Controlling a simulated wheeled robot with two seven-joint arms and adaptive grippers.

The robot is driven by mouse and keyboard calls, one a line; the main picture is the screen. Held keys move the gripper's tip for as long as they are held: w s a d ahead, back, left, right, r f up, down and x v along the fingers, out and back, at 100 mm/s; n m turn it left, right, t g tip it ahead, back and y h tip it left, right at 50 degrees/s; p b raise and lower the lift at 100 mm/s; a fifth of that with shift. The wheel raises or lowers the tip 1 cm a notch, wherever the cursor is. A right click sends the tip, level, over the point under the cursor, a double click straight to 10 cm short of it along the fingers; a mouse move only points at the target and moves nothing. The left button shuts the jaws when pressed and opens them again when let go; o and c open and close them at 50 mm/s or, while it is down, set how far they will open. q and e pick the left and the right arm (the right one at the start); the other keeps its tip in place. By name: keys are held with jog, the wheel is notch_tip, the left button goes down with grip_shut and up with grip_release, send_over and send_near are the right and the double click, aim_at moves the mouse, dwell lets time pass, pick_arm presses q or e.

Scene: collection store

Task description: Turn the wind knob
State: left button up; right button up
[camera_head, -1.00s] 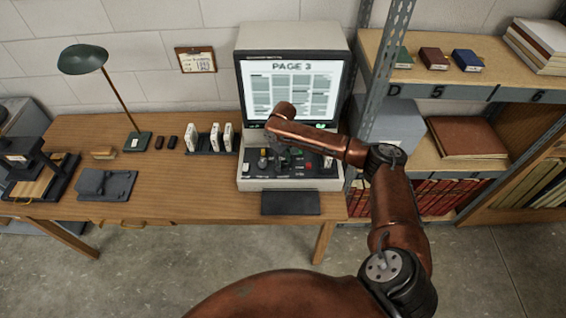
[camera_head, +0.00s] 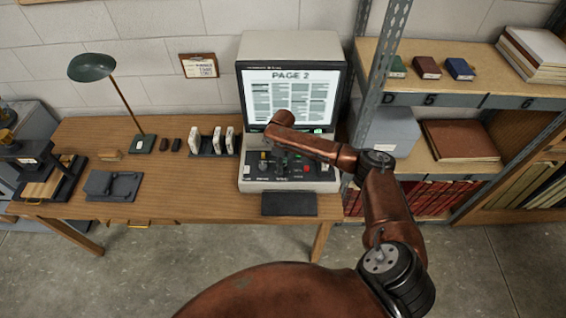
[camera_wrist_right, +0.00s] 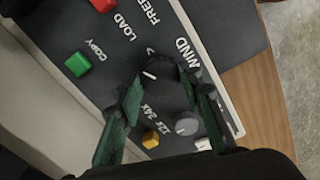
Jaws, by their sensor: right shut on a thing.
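The wind knob (camera_wrist_right: 155,72) is a round black knob with a white pointer line, beside the WIND label in the right wrist view. My right gripper (camera_wrist_right: 160,84) has its green-padded fingers on either side of the knob and is shut on it. In the head view the right gripper (camera_head: 281,152) reaches down to the control panel (camera_head: 256,182) of a reader machine, and the arm hides the knob. The reader's screen (camera_head: 290,97) shows PAGE 2. My left gripper is not in view.
A green COPY button (camera_wrist_right: 78,64), a red button (camera_wrist_right: 103,4), a grey knob (camera_wrist_right: 187,123) and a yellow control (camera_wrist_right: 150,138) surround the knob. A metal shelf post (camera_head: 376,88) stands close right of the reader. White boxes (camera_head: 195,140) stand to its left.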

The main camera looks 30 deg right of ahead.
jog(key=n+p, duration=0.1)
jog(key=n, duration=0.1)
jog(key=shift+r+n+p, duration=0.15)
jog(key=shift+n+p, duration=0.2)
jog(key=shift+n, duration=0.05)
jog(key=n+p, duration=0.1)
jog(key=n, duration=0.1)
jog(key=shift+n, duration=0.4)
jog(key=n+p, duration=0.1)
jog(key=n, duration=0.2)
jog(key=shift+n, duration=1.9)
jog(key=o, duration=1.2)
jog(key=shift+c, duration=0.2)
